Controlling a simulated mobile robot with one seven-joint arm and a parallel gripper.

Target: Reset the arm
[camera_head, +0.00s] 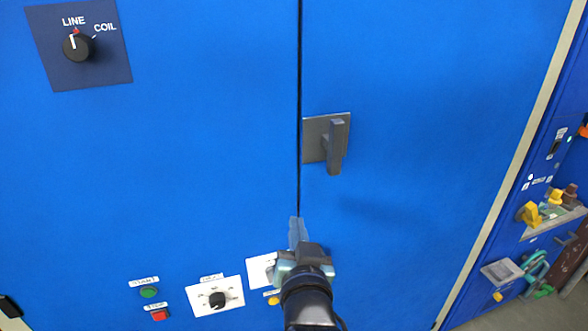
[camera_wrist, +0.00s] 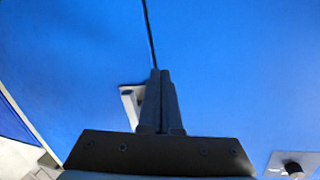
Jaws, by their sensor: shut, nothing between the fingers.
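My gripper (camera_head: 297,222) is at the lower middle of the head view, in front of the blue cabinet (camera_head: 200,150) near the seam between its two panels. Its fingers are together and hold nothing. In the wrist view my gripper (camera_wrist: 160,75) also shows with both fingers side by side, pointing at the blue panels. A grey door handle (camera_head: 334,147) sits on the right panel, above and to the right of my gripper. It also shows partly behind the fingers in the wrist view (camera_wrist: 129,98). I cannot tell whether the fingers touch the panel.
A LINE/COIL selector knob (camera_head: 77,46) is at upper left. A green button (camera_head: 149,292), a red button (camera_head: 159,315) and a black knob (camera_head: 217,299) sit at lower left of my gripper. Yellow and teal fittings (camera_head: 528,213) are at far right. The middle panel area is clear.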

